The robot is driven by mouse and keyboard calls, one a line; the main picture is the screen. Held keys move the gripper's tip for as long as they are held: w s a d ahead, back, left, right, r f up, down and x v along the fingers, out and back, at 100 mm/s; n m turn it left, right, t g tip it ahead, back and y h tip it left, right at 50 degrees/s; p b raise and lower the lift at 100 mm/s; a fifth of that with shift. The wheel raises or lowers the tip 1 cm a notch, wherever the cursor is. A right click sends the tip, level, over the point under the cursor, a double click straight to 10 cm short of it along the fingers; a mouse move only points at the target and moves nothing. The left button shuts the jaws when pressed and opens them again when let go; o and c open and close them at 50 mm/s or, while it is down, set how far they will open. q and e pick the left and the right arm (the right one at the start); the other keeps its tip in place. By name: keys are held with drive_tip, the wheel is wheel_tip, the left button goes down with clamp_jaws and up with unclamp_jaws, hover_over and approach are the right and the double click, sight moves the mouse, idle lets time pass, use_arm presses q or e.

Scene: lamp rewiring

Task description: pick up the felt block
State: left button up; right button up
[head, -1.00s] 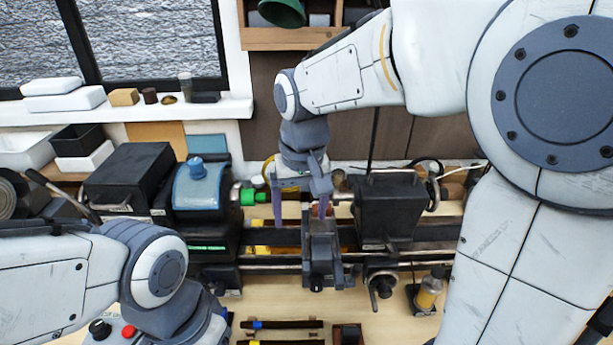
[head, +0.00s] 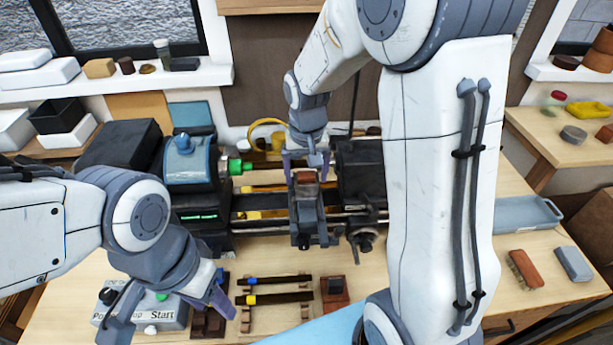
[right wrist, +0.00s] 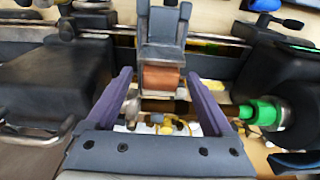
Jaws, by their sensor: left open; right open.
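A small grey block (head: 573,264) lies flat on the table at the far right in the head view. It looks like the felt block, though I cannot be sure of its material. My right gripper (head: 306,165) is open over the lathe, well to the left of that block. In the right wrist view its fingers (right wrist: 155,75) point at the lathe's tool post, with a copper-brown piece (right wrist: 161,78) between their tips, not gripped. My left gripper (head: 170,312) is open and empty above the control box at the lower left.
A brown brush (head: 525,268) lies just left of the grey block. A grey-blue tray (head: 527,214) sits behind them. The lathe (head: 270,205) fills the middle. Two dark rods (head: 275,298) rest on a rack in front. My right upper arm hides part of the table.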

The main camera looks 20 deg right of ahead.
drive_tip(key=shift+f, duration=0.4)
clamp_jaws()
drive_tip(key=shift+r, duration=0.15)
